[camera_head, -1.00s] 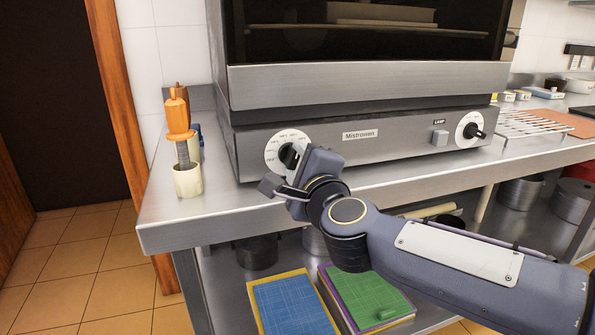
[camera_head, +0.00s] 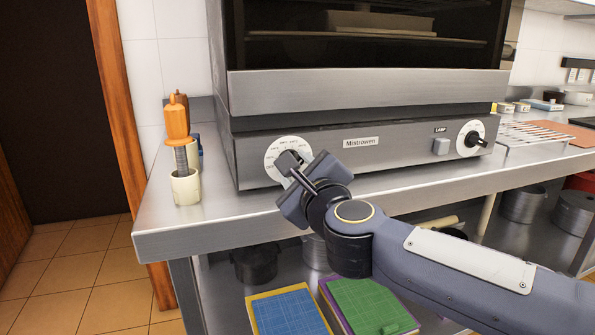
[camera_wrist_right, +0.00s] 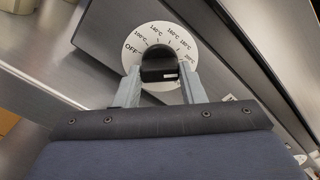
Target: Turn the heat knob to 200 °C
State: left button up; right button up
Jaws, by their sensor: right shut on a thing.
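The heat knob (camera_wrist_right: 158,66) is black and sits in a round white dial (camera_wrist_right: 140,27) marked OFF, 100°C, 140°C, 160°C, 180°C and 200°C. The dial (camera_head: 273,157) is at the left of the oven's front panel in the head view. My right gripper (camera_wrist_right: 160,82) is shut on the knob, one finger on each side. A small white mark shows on the knob's near face, right of its middle; I cannot tell which number the knob points to. In the head view, my right gripper (camera_head: 292,165) covers most of the knob. My left gripper is not in view.
The oven (camera_head: 380,80) stands on a steel counter (camera_head: 165,228). A lamp switch (camera_head: 441,146) and a second knob (camera_head: 473,138) are on its right side. An orange-handled tool stands in a cream cup (camera_head: 185,188) left of the oven. The counter's front left is clear.

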jog(key=o, duration=1)
jog(key=p+v, duration=0.1)
jog(key=v, duration=0.7)
jog(key=shift+w, duration=0.1)
